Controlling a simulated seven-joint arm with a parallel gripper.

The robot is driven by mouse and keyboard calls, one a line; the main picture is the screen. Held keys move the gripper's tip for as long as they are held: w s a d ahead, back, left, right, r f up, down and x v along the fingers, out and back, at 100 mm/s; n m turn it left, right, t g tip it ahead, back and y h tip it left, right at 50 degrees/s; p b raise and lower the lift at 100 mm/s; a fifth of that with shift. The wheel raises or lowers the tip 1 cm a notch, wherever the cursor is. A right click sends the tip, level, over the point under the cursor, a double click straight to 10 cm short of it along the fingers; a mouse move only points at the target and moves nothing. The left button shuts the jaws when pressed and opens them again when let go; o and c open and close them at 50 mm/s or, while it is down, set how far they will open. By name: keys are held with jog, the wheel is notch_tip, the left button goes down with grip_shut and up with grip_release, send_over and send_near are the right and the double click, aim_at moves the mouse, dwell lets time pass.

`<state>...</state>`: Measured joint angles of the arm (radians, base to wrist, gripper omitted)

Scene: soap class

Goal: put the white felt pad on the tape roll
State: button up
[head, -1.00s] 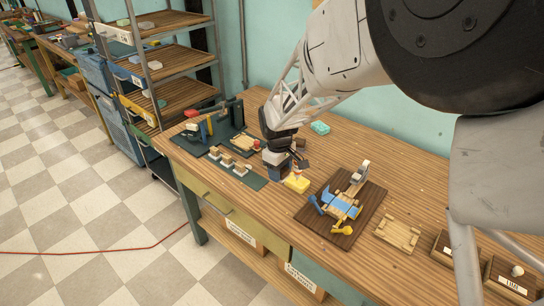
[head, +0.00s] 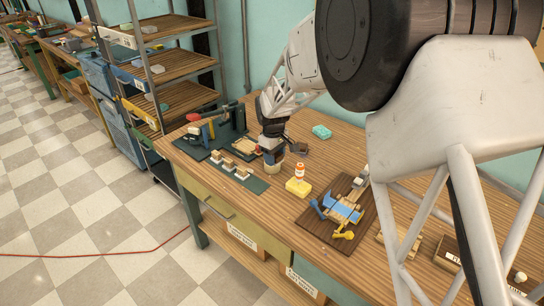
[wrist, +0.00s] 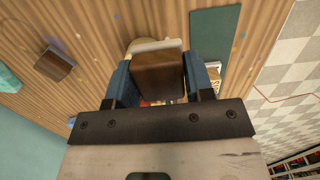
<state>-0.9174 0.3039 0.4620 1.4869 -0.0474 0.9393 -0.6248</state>
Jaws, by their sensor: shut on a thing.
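My gripper (wrist: 162,78) is shut on a brown wooden block with a white layer, apparently the white felt pad (wrist: 158,45), on its far face. The blue fingers grip the block's two sides. In the head view my gripper (head: 271,152) is low over the table. A pale tan round thing, apparently the tape roll (head: 273,169), lies just below it. The roll also shows in the wrist view (wrist: 136,44), partly hidden behind the block. I cannot tell whether the pad touches the roll.
A yellow sponge (head: 298,188) and an orange-and-white bottle (head: 300,171) stand close by on the right. A dark brown block (head: 299,150) and a teal bar (head: 321,131) lie behind. Small white-topped blocks (head: 241,171) sit on a dark green mat at left.

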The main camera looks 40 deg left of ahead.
jog(key=shift+w+a+f, duration=0.1)
jog(key=shift+w+a, duration=0.7)
jog(key=shift+a, duration=0.2)
jog(key=shift+w+a+f, duration=0.1)
jog(key=shift+w+a, duration=0.65)
jog(key=shift+a, duration=0.2)
jog(key=shift+f, duration=0.15)
jog(key=shift+f, duration=1.65)
jog(key=shift+f, duration=0.1)
jog(key=o, duration=0.9)
jog(key=shift+o, duration=0.2)
notch_tip(320, 180, up, 12)
jog(key=shift+a, duration=0.4)
